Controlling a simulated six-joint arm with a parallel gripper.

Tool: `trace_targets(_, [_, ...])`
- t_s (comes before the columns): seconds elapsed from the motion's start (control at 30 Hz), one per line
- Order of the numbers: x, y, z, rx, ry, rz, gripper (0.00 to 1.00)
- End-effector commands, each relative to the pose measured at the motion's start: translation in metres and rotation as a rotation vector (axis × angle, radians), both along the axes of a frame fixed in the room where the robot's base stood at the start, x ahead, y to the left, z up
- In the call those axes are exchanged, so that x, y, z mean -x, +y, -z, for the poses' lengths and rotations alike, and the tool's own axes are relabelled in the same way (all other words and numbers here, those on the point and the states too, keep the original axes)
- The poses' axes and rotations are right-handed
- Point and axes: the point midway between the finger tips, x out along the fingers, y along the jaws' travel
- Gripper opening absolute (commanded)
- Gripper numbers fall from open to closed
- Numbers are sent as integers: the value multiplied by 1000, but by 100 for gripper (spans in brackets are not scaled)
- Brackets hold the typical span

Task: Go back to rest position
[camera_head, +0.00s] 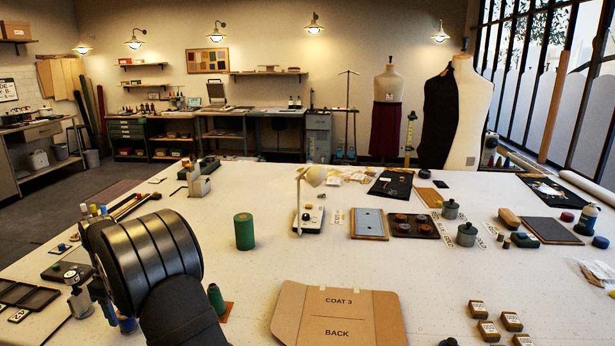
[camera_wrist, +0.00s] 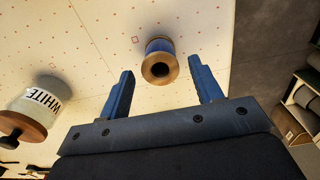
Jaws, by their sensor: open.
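My gripper (camera_wrist: 161,65) is open in the wrist view, with its two blue fingers spread apart. A blue spool with a wooden end (camera_wrist: 160,64) shows in the gap between the fingertips. Neither finger touches it in the picture, and its distance from the tips is hard to tell. In the head view my dark arm fills the lower left and hides most of the gripper and the table under it.
The table edge is on the right in the wrist view. In the head view, a green spool (camera_head: 244,231), a small dark green cone (camera_head: 216,298) and a COAT 3 pattern card (camera_head: 338,316) lie right of my arm.

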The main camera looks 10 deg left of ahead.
Motion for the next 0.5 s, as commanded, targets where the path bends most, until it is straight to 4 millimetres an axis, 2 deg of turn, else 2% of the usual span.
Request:
trace_targets(0.03, [-3, -7, -8, -1, -1, 3, 59])
trace_targets(0.5, [-33, -83, -56, 0, 0, 3, 59])
